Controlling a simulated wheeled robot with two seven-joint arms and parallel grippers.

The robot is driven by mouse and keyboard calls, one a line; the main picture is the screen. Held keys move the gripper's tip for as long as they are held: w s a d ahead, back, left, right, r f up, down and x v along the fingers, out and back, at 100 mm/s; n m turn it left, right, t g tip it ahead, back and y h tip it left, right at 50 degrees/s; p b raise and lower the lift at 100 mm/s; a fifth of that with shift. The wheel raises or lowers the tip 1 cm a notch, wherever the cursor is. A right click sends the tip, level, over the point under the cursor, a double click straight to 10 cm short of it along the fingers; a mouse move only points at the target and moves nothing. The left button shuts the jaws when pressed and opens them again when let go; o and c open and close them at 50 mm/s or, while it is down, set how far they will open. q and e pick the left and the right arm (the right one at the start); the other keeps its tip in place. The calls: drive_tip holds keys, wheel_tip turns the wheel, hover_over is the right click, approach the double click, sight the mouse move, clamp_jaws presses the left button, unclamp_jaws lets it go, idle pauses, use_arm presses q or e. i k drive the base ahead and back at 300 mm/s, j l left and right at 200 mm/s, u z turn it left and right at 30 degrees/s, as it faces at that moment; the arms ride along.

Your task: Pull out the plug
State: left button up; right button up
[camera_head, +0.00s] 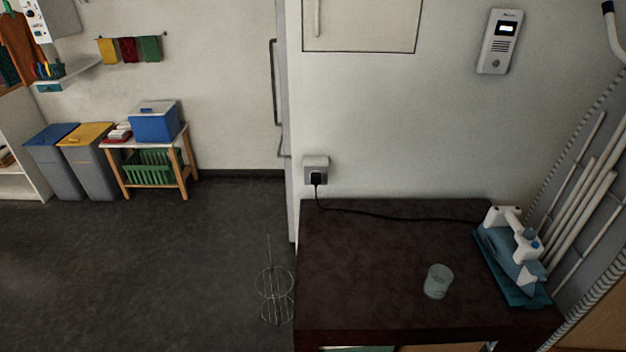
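A black plug (316,178) sits in a grey wall socket (324,163) on the white wall, just above the back left corner of the dark table. A black cord (385,215) hangs from the plug and runs right along the back of the table. It leads to a white and blue iron (514,240) at the table's right end. The iron rests tilted on a teal base (528,293). Neither of my grippers shows in the head view.
The dark table (375,290) holds a clear glass (438,281) right of its middle; its left part is clear. A wire stand (275,290) is on the floor left of the table. White pipes (580,215) and an intercom (500,42) are at the right.

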sight(316, 177)
drive_tip(key=i+j+z, duration=0.1)
drive_tip(key=j, duration=0.25)
drive_tip(key=i+j+z, duration=0.25)
drive_tip(key=j, duration=0.45)
drive_tip(key=i+j+z, duration=0.15)
drive_tip(key=j, duration=0.25)
drive_tip(key=i+j+z, duration=0.1)
drive_tip(key=j, duration=0.3)
drive_tip(key=i+j+z, duration=0.15)
drive_tip(key=j, duration=0.25)
